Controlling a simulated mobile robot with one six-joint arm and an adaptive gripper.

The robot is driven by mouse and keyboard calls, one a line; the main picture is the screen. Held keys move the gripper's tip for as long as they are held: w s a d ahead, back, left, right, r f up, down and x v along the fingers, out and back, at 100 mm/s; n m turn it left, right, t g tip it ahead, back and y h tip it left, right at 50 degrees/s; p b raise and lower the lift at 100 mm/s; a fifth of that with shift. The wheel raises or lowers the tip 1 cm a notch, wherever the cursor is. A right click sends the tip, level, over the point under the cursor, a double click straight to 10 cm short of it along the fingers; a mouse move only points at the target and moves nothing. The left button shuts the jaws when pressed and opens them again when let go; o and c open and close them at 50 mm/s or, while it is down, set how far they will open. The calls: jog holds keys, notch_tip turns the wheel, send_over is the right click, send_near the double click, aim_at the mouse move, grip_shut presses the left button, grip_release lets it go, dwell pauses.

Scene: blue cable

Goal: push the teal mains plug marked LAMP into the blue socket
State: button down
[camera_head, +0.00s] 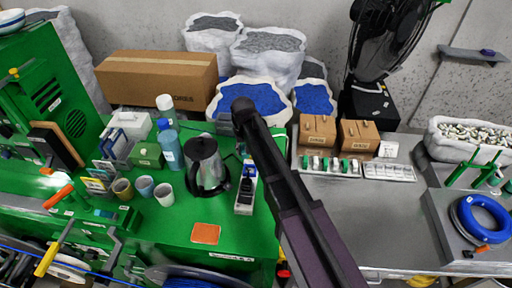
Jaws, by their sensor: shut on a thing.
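My dark arm reaches from the bottom right up to the far part of the green bench. My gripper (242,150) is small and dark at its end, partly covered by the arm, over the far end of a white socket strip (243,208). A black piece sits on the strip nearer the front.
A dark kettle (205,165) stands just left of the strip. Cups (145,186) and blue bottles (169,148) are further left. An orange square (206,233) lies in front. Wooden boxes (318,131) stand on the grey bench to the right, whose front is clear.

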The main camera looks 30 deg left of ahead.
jog(key=shift+w, duration=0.25)
jog(key=shift+w+d, duration=0.1)
jog(key=shift+d, duration=0.1)
jog(key=shift+s+d+r+m, duration=0.1)
jog(key=shift+s+d+m, duration=0.2)
jog(key=shift+m, duration=0.45)
jog(key=shift+s+d+m, duration=0.15)
jog(key=shift+d+m, duration=0.2)
jog(key=shift+m, duration=0.45)
jog(key=shift+s+d+r+m, duration=0.1)
jog(key=shift+s+d+m, duration=0.2)
jog(key=shift+m, duration=0.45)
jog(key=shift+f, duration=0.3)
jog(key=shift+f+b, duration=2.85)
jog(key=shift+b, duration=0.1)
jog(key=shift+f+b, duration=0.5)
jog(key=shift+f, duration=0.05)
jog(key=shift+c, duration=0.7)
grip_release()
jog(key=shift+r, duration=0.15)
